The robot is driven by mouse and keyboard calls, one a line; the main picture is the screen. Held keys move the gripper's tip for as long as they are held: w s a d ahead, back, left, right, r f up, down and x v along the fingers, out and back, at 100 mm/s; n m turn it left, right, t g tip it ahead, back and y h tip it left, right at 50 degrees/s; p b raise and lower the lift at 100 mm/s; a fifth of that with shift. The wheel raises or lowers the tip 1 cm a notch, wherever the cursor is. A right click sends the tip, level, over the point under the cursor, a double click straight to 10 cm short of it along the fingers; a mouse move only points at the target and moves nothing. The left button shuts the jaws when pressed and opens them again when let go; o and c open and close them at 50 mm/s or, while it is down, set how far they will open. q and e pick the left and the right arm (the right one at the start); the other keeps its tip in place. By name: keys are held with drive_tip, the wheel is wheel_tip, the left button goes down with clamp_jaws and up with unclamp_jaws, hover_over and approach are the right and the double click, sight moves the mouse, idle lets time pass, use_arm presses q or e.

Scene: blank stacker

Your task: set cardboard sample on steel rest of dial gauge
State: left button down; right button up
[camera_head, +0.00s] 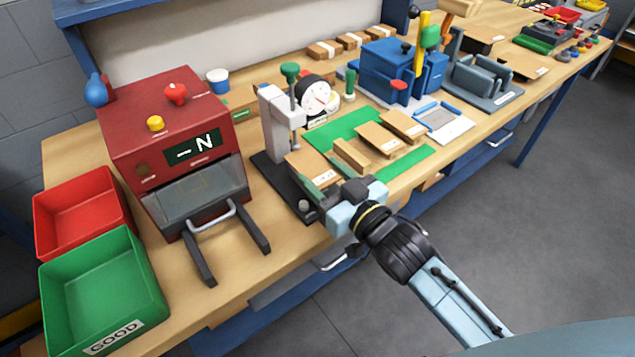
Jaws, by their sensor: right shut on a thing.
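The dial gauge (317,95) has a round white dial, a pale grey column and a green knob on top, and stands on a dark base (277,180). My right gripper (322,182) is at the front of the gauge, shut on a tan cardboard sample (303,164) with a white label. The sample is in front of the column, over the base. The steel rest cannot be made out; the sample and gripper cover that area. I cannot tell whether the sample touches it. My left gripper is not in view.
A green mat (418,156) with more cardboard pieces (381,139) lies right of the gauge. A red machine (170,120) with a front handle stands at left, near red (80,212) and green (103,290) bins. A blue device (395,72) stands behind the mat.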

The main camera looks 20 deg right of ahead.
drive_tip(key=shift+x, duration=0.95)
drive_tip(key=shift+f, duration=0.2)
wheel_tip(320, 180, down, 3)
drive_tip(key=shift+f+b, duration=0.1)
drive_tip(key=shift+b, duration=0.55)
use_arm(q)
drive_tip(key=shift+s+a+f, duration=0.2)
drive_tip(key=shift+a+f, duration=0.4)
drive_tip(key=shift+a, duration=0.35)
use_arm(e)
drive_tip(key=o, duration=0.9)
drive_tip(key=shift+f, duration=0.1)
